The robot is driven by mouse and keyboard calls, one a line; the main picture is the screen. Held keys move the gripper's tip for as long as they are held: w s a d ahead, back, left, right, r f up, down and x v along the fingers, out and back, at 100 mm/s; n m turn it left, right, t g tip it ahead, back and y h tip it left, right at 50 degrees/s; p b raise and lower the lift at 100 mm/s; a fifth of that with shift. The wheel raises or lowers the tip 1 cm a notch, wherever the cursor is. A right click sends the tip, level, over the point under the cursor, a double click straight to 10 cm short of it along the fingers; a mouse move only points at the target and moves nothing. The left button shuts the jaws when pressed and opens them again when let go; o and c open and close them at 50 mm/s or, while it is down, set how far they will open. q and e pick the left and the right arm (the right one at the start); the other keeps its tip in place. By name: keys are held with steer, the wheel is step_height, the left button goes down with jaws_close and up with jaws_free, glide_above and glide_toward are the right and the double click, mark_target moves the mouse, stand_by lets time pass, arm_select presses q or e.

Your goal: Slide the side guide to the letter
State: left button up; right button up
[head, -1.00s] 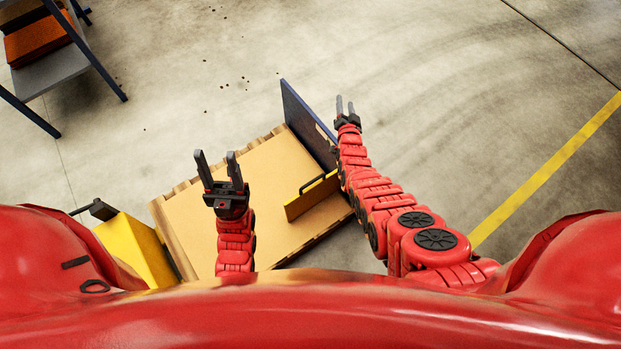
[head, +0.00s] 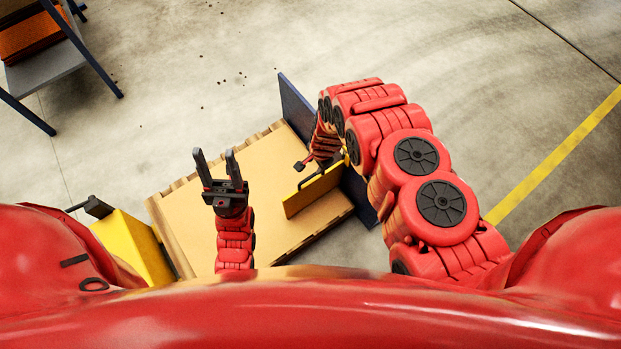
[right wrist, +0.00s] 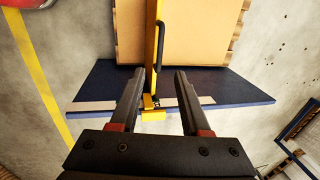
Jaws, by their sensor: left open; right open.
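The side guide (head: 308,198) is an upright yellow plate with a black handle on the tan table (head: 215,200). In the right wrist view the guide (right wrist: 151,45) runs up from a yellow foot (right wrist: 153,115) on the blue end board (right wrist: 230,87). A pale strip (right wrist: 92,106) lies along that board; no letter on it is readable. My right gripper (right wrist: 160,72) is open, and the guide's near end shows between its fingers. In the head view the right gripper (head: 300,166) is partly hidden behind its arm. My left gripper (head: 215,155) is open and empty over the table.
The blue end board (head: 297,108) stands along the table's right edge. A yellow box (head: 132,245) with a black handle is at the table's left. A shelf (head: 50,65) with orange-brown contents stands at the upper left.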

steer(key=shift+w+a+f+b, duration=0.25)
steer(key=shift+w+f+b, duration=0.15)
steer(key=shift+f+b, duration=1.55)
steer(key=shift+w+a+f+b, duration=0.3)
steer(key=shift+f+b, duration=0.8)
steer(key=shift+f, duration=1.7)
steer(key=shift+w+a+f+b, duration=0.2)
steer(key=shift+w+f+b, duration=0.25)
steer(key=shift+f+b, duration=1.5)
steer(key=shift+f+p, duration=0.4)
steer(key=shift+p, duration=0.05)
jaws_close()
